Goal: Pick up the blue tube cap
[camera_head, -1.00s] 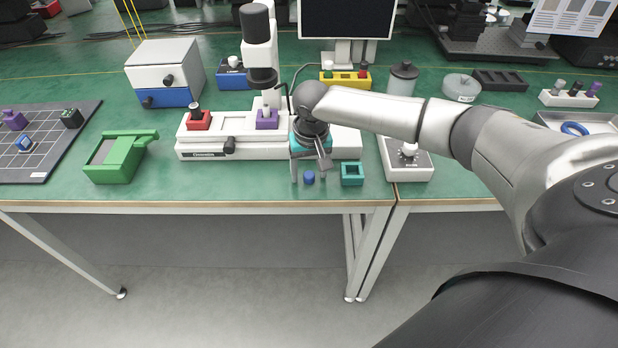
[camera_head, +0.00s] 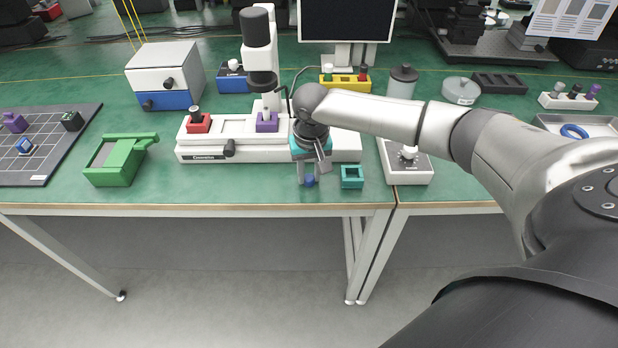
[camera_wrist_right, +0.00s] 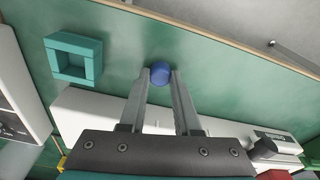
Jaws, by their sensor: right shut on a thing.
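The blue tube cap (camera_head: 309,181) is a small round blue piece near the front edge of the green table. My right gripper (camera_head: 308,176) points down at it with its fingers closed in on the cap's sides. In the right wrist view the cap (camera_wrist_right: 160,71) sits between the two fingertips (camera_wrist_right: 160,80). The fingers hide part of the cap in the head view. I cannot tell whether it is clear of the table. My left gripper is not in view.
A teal square holder (camera_head: 352,176) stands just right of the gripper. A white stage (camera_head: 270,152) with red and purple mounts lies behind it. A green device (camera_head: 118,160) stands to the left, and a white control box (camera_head: 406,165) to the right.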

